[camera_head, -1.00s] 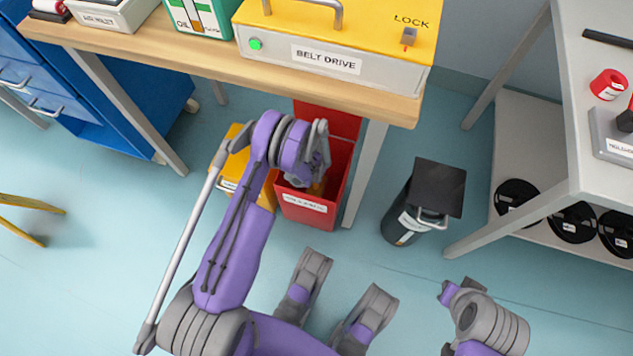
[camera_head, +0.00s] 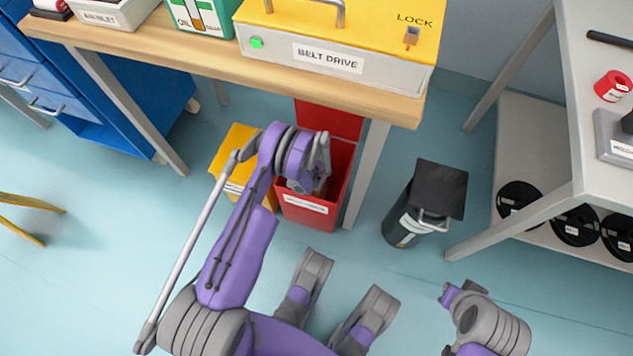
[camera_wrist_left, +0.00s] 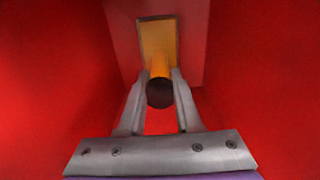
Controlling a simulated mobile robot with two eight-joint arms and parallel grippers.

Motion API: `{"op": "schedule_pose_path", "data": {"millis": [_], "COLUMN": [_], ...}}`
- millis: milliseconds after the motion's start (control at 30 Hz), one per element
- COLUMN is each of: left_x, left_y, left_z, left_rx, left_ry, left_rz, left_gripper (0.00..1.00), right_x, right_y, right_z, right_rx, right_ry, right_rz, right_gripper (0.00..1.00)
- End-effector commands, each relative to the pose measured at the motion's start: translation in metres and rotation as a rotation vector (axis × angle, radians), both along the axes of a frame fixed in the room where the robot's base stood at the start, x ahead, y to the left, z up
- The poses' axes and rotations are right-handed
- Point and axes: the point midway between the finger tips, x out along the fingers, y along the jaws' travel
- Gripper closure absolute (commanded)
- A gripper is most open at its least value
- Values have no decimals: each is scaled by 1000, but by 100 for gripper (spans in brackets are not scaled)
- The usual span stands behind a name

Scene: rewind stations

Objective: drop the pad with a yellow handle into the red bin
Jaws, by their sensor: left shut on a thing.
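The red bin (camera_head: 310,213) stands on the floor under the bench, with its red lid (camera_head: 330,120) raised behind it. My left gripper reaches down into the bin's opening; in the head view my wrist mostly hides it. In the left wrist view my left gripper (camera_wrist_left: 160,95) is shut on the yellow handle (camera_wrist_left: 160,67) of the pad (camera_wrist_left: 158,40). The pad is beyond the fingertips, with red bin walls on both sides. I cannot tell whether the pad touches the bin floor. My right arm shows at the lower right of the head view, but its gripper fingers cannot be made out.
A yellow bin (camera_head: 236,140) stands directly left of the red bin. The wooden bench (camera_head: 390,105) overhangs from behind, with a leg (camera_head: 367,175) right of the bin. A black bin (camera_head: 408,217) stands farther right. Open floor lies in front.

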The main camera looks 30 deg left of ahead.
Motion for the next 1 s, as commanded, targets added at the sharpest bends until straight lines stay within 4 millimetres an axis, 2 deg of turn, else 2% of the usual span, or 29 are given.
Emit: {"op": "schedule_pose_path", "data": {"millis": [33,67,200,233,533,667,1000], "left_x": [0,0,0,0,0,0,8], "left_y": [0,0,0,0,0,0,-3], "left_z": [0,0,0,0,2,12,90], "left_rx": [0,0,0,0,0,0,0], "left_ry": [0,0,0,0,0,0,-1], "left_rz": [0,0,0,0,0,0,-3], "left_gripper": [100,65,40,37,37,37,37], "right_x": [0,0,0,0,0,0,-6], "right_y": [0,0,0,0,0,0,0], "right_z": [0,0,0,0,0,0,30], "right_rx": [0,0,0,0,0,0,0], "right_ry": [0,0,0,0,0,0,-2], "right_rz": [0,0,0,0,0,0,0], "right_gripper": [100,100,100,100,100,100,100]}}
